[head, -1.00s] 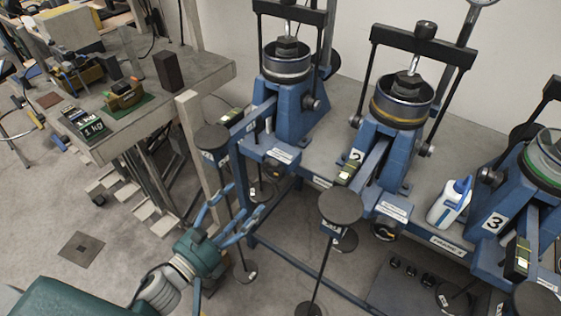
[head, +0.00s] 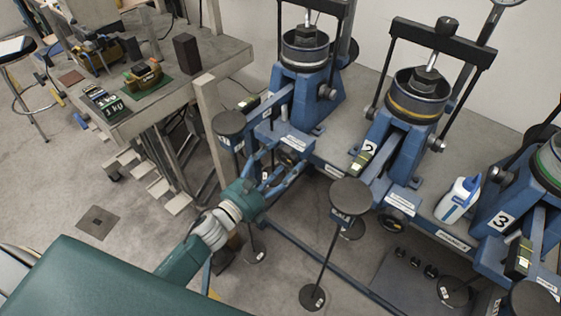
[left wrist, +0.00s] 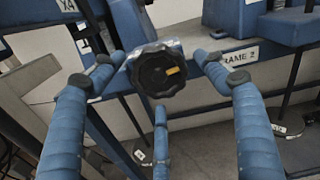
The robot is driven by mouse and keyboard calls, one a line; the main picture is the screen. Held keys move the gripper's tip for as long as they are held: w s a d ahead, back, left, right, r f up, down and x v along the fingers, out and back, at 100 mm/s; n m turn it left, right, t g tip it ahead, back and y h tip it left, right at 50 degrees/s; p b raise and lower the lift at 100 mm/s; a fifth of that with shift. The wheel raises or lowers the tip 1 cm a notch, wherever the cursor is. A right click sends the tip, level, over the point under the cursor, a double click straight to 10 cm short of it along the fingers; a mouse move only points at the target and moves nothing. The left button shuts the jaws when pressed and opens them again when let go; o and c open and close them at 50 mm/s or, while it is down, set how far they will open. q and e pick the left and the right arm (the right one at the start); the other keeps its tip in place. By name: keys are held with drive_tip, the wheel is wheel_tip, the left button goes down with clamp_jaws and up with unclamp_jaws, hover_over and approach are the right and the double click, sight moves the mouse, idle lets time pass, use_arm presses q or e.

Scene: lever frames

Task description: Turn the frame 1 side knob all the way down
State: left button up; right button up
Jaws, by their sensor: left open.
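The frame 1 side knob is a black, scalloped round knob (left wrist: 160,72) with a yellow mark on its face, set on a blue beam and central in the left wrist view. In the head view it is small and partly hidden near my left fingertips (head: 282,164). My left gripper is open, with blue fingers spread to the left, right and below the knob in the wrist view (left wrist: 165,85). The fingers point at the knob and do not look closed on it; contact cannot be told. Frame 1 (head: 308,95) is the blue press behind. My right gripper is out of view.
A round black weight plate (head: 229,122) on a rod stands left of the fingers, and another (head: 350,192) to the right. Frame 2 (head: 400,140) and a white-blue bottle (head: 458,199) are farther right.

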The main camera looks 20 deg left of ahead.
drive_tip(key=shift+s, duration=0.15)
use_arm(q)
drive_tip(key=shift+c, duration=0.7)
drive_tip(key=shift+s, duration=0.1)
drive_tip(key=c, duration=1)
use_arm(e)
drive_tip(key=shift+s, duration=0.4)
